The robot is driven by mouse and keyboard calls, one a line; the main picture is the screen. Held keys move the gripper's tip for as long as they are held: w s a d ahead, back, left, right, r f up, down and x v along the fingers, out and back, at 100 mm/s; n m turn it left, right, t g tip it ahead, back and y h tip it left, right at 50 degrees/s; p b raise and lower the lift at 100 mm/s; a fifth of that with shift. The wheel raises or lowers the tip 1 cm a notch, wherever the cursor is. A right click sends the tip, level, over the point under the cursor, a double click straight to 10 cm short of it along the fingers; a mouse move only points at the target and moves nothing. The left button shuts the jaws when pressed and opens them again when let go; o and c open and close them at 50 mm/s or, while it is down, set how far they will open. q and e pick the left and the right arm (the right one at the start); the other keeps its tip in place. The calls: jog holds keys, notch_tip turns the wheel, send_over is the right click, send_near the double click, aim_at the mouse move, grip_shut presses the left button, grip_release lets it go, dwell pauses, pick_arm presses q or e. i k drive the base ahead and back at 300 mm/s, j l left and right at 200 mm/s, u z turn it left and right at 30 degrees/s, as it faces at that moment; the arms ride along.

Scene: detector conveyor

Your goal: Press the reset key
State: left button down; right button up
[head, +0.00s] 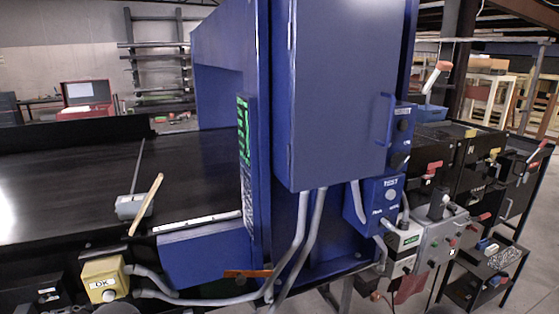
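A blue control box (383,201) is fixed low on the right side of the blue detector housing (340,90). It has a small white label, too small to read surely, and a round pale button (390,195). Another blue box (401,125) with dark round knobs sits above it. A yellow box (104,279) marked "OK", with a pale button, is at the lower left. I cannot tell for sure which button is the reset key. Neither of my grippers can be made out; rounded grey shapes cut off at the bottom edge are unclear.
A black conveyor belt (80,190) runs into the housing from the left. Grey conduits (300,235) hang below the housing. A grey switch box (440,235) and a black cart (487,275) are at the right.

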aim_at(403, 125)
jog(key=z, duration=0.65)
jog(key=k+l+u, duration=0.15)
jog(key=l, duration=0.2)
jog(key=l+u, duration=0.1)
jog(key=l, duration=0.25)
jog(key=k+l+u, duration=0.15)
jog(key=l, duration=0.15)
